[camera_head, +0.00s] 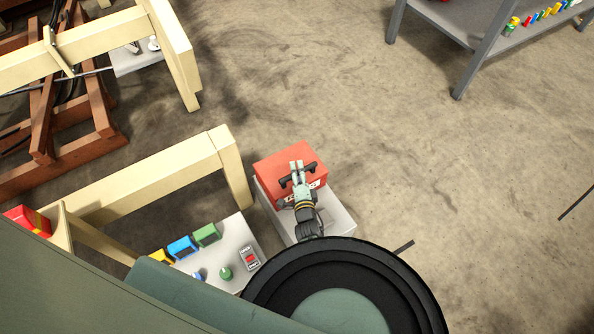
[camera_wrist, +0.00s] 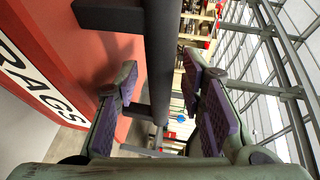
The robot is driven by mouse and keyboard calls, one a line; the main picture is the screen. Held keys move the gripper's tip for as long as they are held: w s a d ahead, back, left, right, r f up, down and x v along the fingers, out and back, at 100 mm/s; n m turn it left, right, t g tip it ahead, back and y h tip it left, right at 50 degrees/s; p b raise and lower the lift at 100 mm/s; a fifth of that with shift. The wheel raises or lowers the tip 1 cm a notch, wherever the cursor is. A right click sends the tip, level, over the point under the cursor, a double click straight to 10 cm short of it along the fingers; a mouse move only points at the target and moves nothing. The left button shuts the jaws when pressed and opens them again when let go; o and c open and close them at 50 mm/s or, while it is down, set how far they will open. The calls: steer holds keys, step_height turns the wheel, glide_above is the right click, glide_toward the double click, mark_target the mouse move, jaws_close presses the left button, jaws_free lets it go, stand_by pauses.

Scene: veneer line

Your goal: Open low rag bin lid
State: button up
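The rag bin has a red lid (camera_head: 271,171) on a pale grey box (camera_head: 336,214), low on the floor; the lid looks closed. A dark bar handle (camera_head: 311,168) stands up from the lid. My gripper (camera_head: 298,170) is over the lid at this handle, hiding the handle's middle. In the wrist view, the red lid (camera_wrist: 85,50) with its white RAGS label (camera_wrist: 35,85) is at left. The dark handle (camera_wrist: 160,60) runs between the two purple-padded fingers of my gripper (camera_wrist: 162,108). The fingers are apart, with gaps beside the bar.
A cream frame (camera_head: 165,180) and a control panel with coloured parts (camera_head: 225,245) stand close left of the bin. A grey shelf table (camera_head: 480,25) is at the upper right. The concrete floor right of the bin is clear.

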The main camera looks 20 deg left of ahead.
steer(key=shift+c, duration=0.5)
jaws_close()
stand_by(0.3)
